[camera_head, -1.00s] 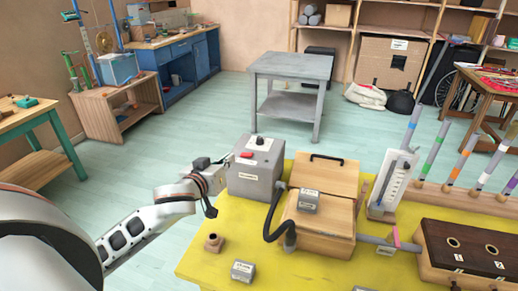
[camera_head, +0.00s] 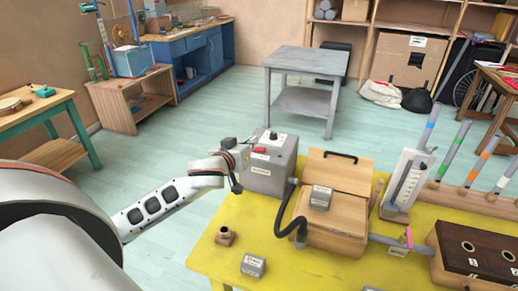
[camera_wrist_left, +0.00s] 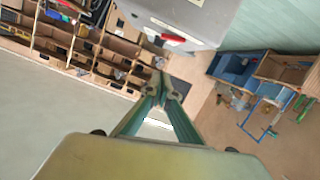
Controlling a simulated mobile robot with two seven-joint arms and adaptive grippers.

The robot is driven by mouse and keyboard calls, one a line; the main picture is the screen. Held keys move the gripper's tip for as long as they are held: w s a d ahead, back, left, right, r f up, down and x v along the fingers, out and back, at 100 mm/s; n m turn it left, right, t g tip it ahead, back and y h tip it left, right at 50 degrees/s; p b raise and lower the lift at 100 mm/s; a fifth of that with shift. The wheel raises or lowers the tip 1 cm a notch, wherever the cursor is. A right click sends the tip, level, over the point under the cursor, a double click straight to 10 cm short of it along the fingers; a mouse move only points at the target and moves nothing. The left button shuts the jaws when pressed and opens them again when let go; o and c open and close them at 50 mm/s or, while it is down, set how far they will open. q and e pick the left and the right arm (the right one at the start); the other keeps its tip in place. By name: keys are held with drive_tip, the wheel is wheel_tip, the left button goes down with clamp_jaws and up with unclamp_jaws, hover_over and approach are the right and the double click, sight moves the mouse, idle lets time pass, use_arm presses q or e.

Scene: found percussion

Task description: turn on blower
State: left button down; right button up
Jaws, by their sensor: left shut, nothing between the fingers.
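The blower appears to be the grey box (camera_head: 270,180) at the yellow table's far left corner, with a red switch (camera_head: 259,150) and a black knob on top. A black hose (camera_head: 281,205) runs from it to a wooden box. My left gripper (camera_head: 237,181) is just left of the grey box, below the switch's level; whether it touches the box I cannot tell. In the left wrist view, my closed fingers (camera_wrist_left: 165,98) are empty, with the grey box (camera_wrist_left: 190,18) and its red switch (camera_wrist_left: 173,37) beyond them. My right gripper is not in view.
A slider stand (camera_head: 405,185) and coloured tubes stand at right. A grey table (camera_head: 306,65) stands behind, with open floor around it.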

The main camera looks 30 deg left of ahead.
use_arm(q)
hover_over(259, 156)
drive_tip(key=shift+a+f, duration=0.4)
drive_tip(key=shift+f, duration=0.35)
drive_tip(key=shift+d+f, duration=0.25)
drive_tip(key=shift+f, duration=0.9)
drive_tip(key=shift+d+f, duration=0.15)
drive_tip(key=shift+f, duration=0.45)
